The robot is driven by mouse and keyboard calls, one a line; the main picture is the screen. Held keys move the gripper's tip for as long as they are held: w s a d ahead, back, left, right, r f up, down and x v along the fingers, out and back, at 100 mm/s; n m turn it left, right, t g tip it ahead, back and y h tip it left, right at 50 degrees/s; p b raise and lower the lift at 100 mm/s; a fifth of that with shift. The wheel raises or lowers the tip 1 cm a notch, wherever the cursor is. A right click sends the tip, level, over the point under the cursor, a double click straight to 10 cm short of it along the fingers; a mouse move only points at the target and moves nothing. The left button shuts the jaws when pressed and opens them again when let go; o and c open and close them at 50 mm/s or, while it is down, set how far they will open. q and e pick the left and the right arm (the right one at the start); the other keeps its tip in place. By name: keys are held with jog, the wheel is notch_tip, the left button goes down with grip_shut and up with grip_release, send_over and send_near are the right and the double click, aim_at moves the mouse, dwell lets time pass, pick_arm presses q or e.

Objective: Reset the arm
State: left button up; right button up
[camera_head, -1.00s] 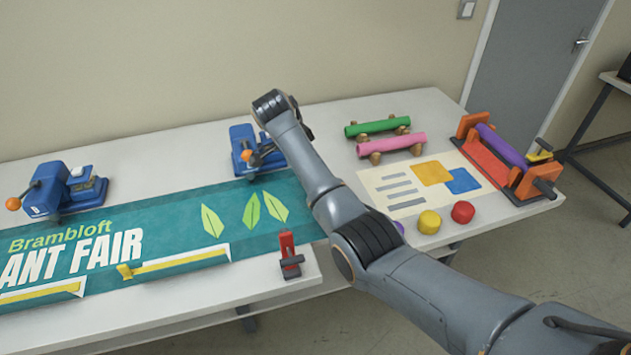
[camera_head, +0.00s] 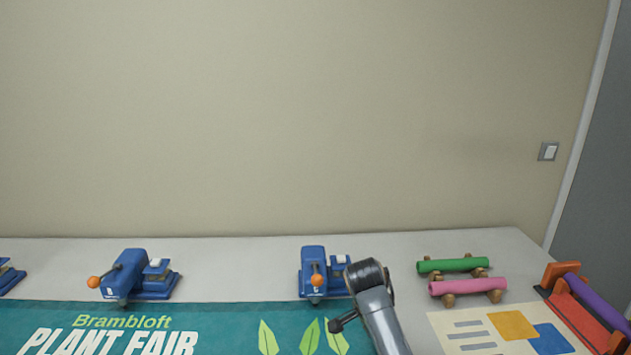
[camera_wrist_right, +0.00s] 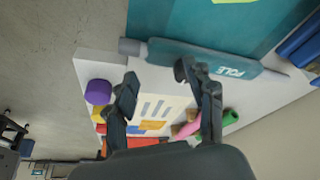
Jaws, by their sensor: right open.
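My right arm (camera_head: 375,310) rises from the bottom of the head view, its rounded grey joint over the table near a blue clamp-like device (camera_head: 318,272). My right gripper (camera_wrist_right: 157,74) shows in the right wrist view, its two dark fingers spread apart with nothing between them. In the head view the right fingers cannot be made out. My left gripper is in neither view.
A teal banner (camera_head: 220,320) covers the table front. Another blue device (camera_head: 140,278) stands left. Green (camera_head: 450,265) and pink (camera_head: 465,287) rolls rest on supports at right, beside a red-orange holder (camera_head: 575,312) with a purple roll. The table's back strip (camera_head: 230,265) has free room.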

jog(key=s+d+f+n+y, duration=0.1)
jog(key=s+d+f+n, duration=0.15)
jog(key=s+f, duration=0.5)
jog(key=s+d+f+n+y, duration=0.1)
jog(key=s+f+n, duration=0.3)
jog(key=s, duration=0.6)
jog(key=s+r+n+t+y, duration=0.1)
jog(key=s+r+n, duration=0.15)
jog(key=s, duration=0.75)
jog(key=s+r+n+t, duration=0.15)
jog(key=s+n, duration=0.25)
jog(key=s, duration=0.5)
notch_tip(320, 180, down, 27)
jog(key=s+g, duration=0.2)
jog(key=s+d+f, duration=0.2)
jog(key=s+f, duration=0.6)
jog(key=s+d+f+g+b, duration=0.1)
jog(key=s+f, duration=0.6)
jog(key=s, duration=0.1)
jog(key=shift+s+d+f+n, duration=0.2)
jog(key=shift+d+f+n, duration=0.1)
jog(key=shift+d+f, duration=0.1)
